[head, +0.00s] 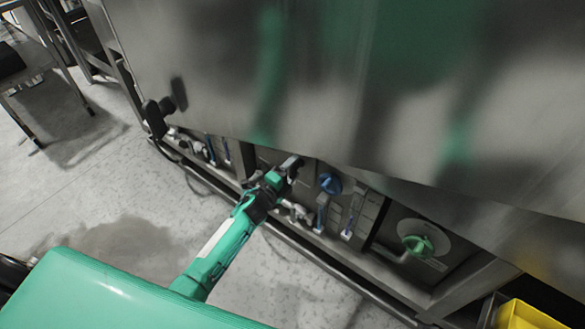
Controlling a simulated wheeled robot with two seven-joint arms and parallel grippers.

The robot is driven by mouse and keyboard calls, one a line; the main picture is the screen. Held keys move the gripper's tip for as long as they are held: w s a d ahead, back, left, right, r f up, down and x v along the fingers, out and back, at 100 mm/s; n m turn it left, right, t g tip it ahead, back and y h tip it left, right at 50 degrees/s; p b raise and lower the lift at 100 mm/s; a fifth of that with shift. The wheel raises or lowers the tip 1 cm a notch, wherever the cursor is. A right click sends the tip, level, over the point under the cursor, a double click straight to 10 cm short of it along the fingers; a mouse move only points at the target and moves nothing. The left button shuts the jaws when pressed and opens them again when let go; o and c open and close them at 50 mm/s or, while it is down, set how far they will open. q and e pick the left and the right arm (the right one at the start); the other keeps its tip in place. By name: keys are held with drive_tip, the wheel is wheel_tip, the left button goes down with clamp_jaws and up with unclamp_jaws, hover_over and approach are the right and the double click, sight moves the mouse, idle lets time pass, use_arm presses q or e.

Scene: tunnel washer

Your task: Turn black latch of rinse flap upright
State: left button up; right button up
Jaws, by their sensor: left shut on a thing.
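My left gripper (287,170) reaches in from below to the low panel under the big steel housing. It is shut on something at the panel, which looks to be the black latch. The jaws hide most of the latch, and I cannot tell its angle. The rinse flap behind it is largely covered by my gripper and the housing's lower edge. My right gripper is not in view.
A blue round knob (330,183) sits just right of my left gripper, and a green knob (418,244) farther right. The steel housing (300,80) overhangs the panel. A yellow bin (527,315) stands at lower right. The floor (110,190) at left is clear.

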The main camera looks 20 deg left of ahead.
use_arm(q)
drive_tip(key=shift+a, duration=0.1)
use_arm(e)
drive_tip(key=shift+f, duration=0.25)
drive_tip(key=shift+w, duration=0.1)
use_arm(q)
drive_tip(key=o, duration=1)
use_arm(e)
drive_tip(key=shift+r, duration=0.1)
